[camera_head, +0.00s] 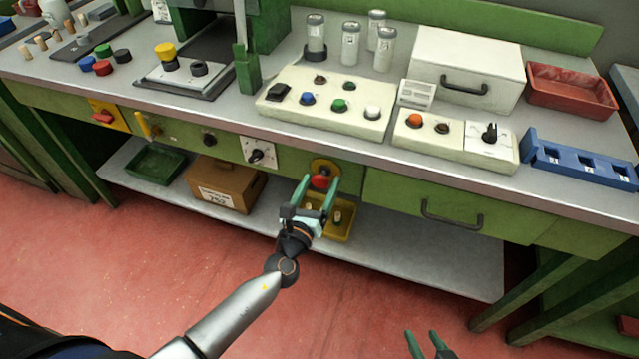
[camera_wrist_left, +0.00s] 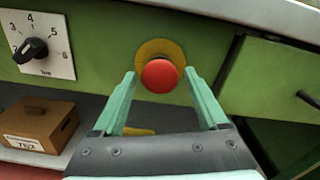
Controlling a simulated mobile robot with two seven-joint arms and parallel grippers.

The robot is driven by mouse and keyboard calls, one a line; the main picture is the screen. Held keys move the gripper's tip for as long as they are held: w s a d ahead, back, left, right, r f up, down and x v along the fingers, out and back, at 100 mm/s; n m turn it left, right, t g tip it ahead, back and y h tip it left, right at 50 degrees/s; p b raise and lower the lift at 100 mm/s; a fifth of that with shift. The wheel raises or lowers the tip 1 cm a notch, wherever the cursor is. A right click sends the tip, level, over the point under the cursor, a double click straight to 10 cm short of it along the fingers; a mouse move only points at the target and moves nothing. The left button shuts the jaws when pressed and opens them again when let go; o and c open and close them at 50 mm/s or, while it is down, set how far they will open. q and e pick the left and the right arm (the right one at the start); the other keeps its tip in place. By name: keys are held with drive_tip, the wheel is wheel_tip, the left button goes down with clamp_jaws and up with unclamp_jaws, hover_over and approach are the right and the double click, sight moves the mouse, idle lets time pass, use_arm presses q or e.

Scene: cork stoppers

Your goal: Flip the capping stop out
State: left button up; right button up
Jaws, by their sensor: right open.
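The capping stop appears to be the red mushroom button (camera_head: 320,182) on a round yellow plate (camera_head: 325,166), set in the green front panel under the bench top. In the left wrist view the red button (camera_wrist_left: 160,76) sits centred between my left fingertips, with its yellow plate (camera_wrist_left: 155,46) behind it. My left gripper (camera_head: 319,184) is open, one finger on each side of the button. Narrow gaps show between fingers and button; how far the tips reach past its face is unclear. My right gripper (camera_head: 428,338) is open and empty, low over the floor, well away from the bench.
A numbered black dial (camera_head: 256,155) is left of the stop, and a green drawer (camera_head: 440,210) with a handle is right. Below, a yellow tray (camera_head: 345,228) and a cardboard box (camera_head: 222,187) stand on the lower shelf. The bench edge (camera_head: 350,150) overhangs the panel.

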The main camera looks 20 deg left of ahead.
use_arm(q)
drive_tip(key=shift+o, duration=0.2)
drive_tip(key=s, duration=1.2)
drive_tip(key=shift+s+a, duration=0.25)
